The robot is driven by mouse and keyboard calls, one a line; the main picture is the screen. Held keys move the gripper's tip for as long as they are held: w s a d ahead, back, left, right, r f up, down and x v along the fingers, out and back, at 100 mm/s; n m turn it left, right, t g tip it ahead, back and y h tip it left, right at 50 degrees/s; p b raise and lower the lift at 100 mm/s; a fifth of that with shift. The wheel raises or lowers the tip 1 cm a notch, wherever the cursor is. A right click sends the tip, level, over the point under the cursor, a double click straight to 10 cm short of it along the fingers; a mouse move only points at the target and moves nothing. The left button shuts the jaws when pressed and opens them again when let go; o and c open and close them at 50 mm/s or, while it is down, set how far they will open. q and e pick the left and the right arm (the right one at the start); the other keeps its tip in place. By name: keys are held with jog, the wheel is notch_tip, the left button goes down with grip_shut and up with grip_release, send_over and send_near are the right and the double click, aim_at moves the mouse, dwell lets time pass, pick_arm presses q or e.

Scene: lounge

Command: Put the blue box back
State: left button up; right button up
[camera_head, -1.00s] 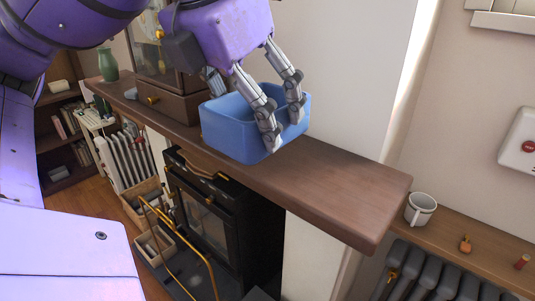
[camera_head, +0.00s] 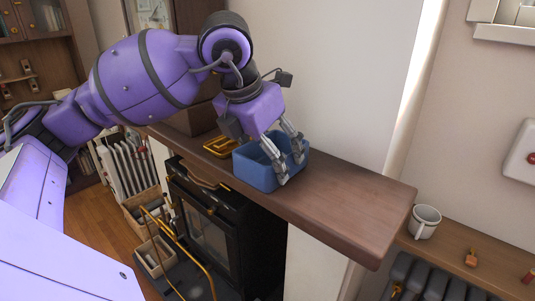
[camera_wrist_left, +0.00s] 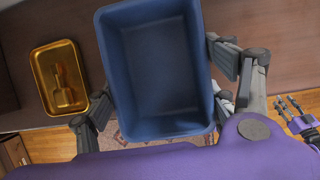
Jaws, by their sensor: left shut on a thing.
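The blue box (camera_head: 256,175) is an open-topped, upright bin at the brown mantel shelf (camera_head: 345,208). In the head view its base appears close to the shelf's front edge; I cannot tell whether it rests there or hangs just above. My left gripper (camera_head: 283,164) reaches down from above and is shut on the blue box. In the left wrist view the box (camera_wrist_left: 157,75) looks empty, with finger parts on either side. Part of my right gripper (camera_wrist_left: 290,105) shows small at the right edge of that view; its opening is unclear.
A golden tray (camera_head: 219,147) lies on the shelf left of the box, with a golden object inside in the wrist view (camera_wrist_left: 64,85). The shelf's right part is bare. A black stove (camera_head: 220,225) stands below. A white mug (camera_head: 424,222) stands on the lower right ledge.

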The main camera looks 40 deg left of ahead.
pick_arm(q)
jog(key=shift+f, duration=0.1)
jog(key=o, duration=1.1)
jog(key=shift+f, duration=0.15)
jog(key=o, duration=0.5)
jog(key=shift+c, duration=0.2)
pick_arm(e)
jog(key=shift+w+a, duration=0.1)
jog(key=shift+w, duration=0.35)
jog(key=shift+s, duration=0.1)
